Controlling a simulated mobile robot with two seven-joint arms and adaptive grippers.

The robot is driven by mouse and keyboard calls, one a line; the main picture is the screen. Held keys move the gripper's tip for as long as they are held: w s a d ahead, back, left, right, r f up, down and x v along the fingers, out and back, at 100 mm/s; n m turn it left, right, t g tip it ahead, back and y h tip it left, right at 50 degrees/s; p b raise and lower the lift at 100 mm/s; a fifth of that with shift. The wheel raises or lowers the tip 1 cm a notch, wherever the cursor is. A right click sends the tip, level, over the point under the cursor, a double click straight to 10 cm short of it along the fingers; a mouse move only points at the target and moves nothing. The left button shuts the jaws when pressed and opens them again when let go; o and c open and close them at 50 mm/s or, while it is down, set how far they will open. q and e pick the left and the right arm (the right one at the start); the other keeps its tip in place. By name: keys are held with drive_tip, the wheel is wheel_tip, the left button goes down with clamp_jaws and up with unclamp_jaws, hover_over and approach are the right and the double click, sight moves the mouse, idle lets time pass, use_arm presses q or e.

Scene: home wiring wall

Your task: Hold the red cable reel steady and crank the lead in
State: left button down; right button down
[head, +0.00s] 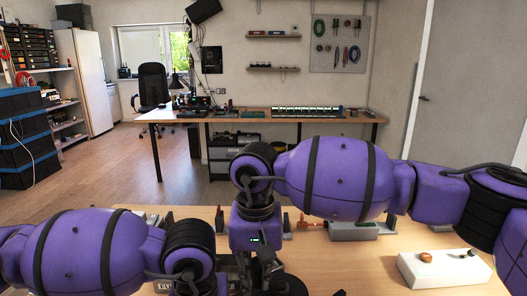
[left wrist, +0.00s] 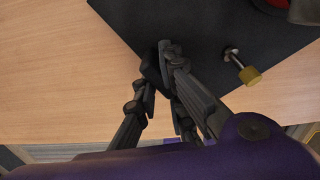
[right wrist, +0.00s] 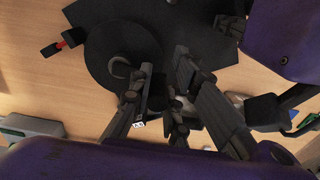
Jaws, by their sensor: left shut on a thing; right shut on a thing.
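The reel's dark round disc (right wrist: 125,58) lies over a black base plate (right wrist: 180,15) in the right wrist view. A bit of red, likely the reel, shows at the top right of the left wrist view (left wrist: 272,4). My left gripper (left wrist: 160,62) is shut on a dark part at the edge of the base plate (left wrist: 215,30). My right gripper (right wrist: 164,68) is shut at the disc's edge on a dark part, probably the crank knob, mostly hidden by the fingers. In the head view my arms hide most of the reel.
A brass-ended knob (left wrist: 248,76) sticks out beside the plate. A red-tipped piece (right wrist: 62,44) lies left of the disc. A grey box (right wrist: 30,128) is at the left. In the head view a white block (head: 445,268) stands on the wooden table (head: 400,240) at right.

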idle(0.3)
drive_tip(key=shift+w+d, duration=0.15)
drive_tip(key=shift+w, duration=0.7)
drive_tip(key=shift+w+d, duration=0.4)
drive_tip(key=shift+w, duration=0.3)
drive_tip(key=shift+w+d, duration=0.55)
drive_tip(key=shift+w, duration=0.05)
drive_tip(key=shift+w+d, duration=0.55)
